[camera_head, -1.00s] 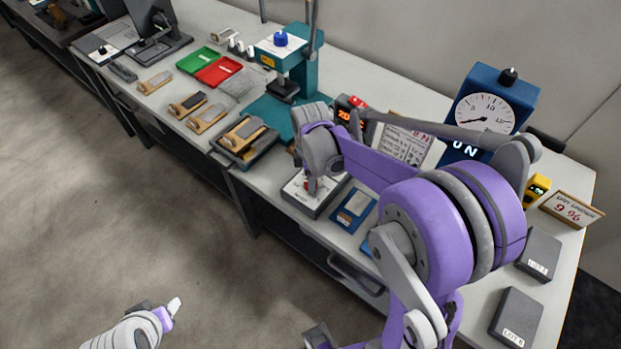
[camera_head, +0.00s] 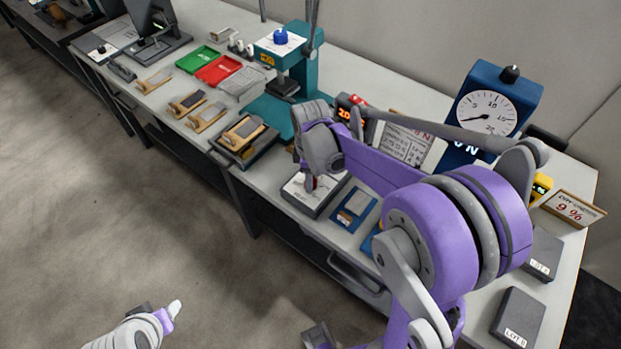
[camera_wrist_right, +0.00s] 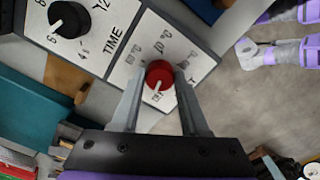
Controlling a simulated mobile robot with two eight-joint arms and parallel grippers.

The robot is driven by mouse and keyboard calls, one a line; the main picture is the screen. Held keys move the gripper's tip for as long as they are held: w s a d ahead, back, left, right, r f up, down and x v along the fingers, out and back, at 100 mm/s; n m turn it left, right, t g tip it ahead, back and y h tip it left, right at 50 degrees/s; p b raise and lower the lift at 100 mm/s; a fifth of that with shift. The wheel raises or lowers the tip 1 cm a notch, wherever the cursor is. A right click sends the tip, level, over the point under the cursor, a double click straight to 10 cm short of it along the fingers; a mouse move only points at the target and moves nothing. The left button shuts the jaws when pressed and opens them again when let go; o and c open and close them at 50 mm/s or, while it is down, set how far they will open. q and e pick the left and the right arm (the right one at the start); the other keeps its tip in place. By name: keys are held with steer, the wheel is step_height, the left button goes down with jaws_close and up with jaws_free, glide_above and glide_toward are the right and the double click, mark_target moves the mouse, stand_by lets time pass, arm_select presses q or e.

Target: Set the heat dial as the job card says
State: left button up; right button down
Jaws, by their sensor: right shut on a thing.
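The heat dial is a red knob (camera_wrist_right: 159,74) with a white pointer line, on a white plate (camera_wrist_right: 142,55) marked in °C. In the right wrist view its line points toward the bottom of the picture, slightly left. My right gripper (camera_wrist_right: 157,90) is shut on the red knob, one finger on each side. In the head view the right gripper (camera_head: 312,182) is over the dial box (camera_head: 313,207) and hides part of it. A printed card (camera_head: 405,142) stands behind my right arm, its text too small to read. My left gripper (camera_head: 172,311) hangs over the floor, away from the bench.
A black TIME knob (camera_wrist_right: 69,19) sits beside the heat dial. Blue flat pieces (camera_head: 354,208) lie right of the dial box.

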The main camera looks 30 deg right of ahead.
steer(key=m, duration=0.4)
steer(key=shift+m+b, duration=0.3)
steer(key=shift+b, duration=0.1)
steer(key=m, duration=0.5)
steer(key=shift+b, duration=0.4)
steer(key=m, duration=0.5)
steer(key=shift+m+b, duration=0.35)
steer(key=shift+m, duration=0.05)
steer(key=m, duration=0.5)
steer(key=shift+m, duration=0.3)
steer(key=shift+c, duration=2)
jaws_free()
step_height(320, 180, up, 11)
